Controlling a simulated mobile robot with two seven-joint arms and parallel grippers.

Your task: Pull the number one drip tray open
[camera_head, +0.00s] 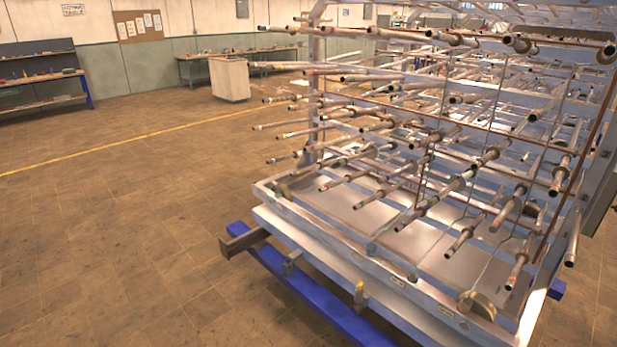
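A large metal rack (318,125) with many protruding tubes fills the right half of the head view. Flat, shiny metal trays (375,222) lie low in its base, behind the front rail (330,262). They look like drip trays and sit within the frame. Small pale labels (397,282) are on the front rail, but their text is too small to read, so I cannot tell which tray is number one. A yellowish fitting (359,294) and a round brass-coloured piece (478,305) are on the front edge. Neither of my grippers is in view.
A blue beam (310,295) and a dark block (243,243) stick out under the rack's front left. The brown tiled floor (120,220) to the left is clear. Workbenches (40,95) and a pale cabinet (229,78) stand far back by the wall.

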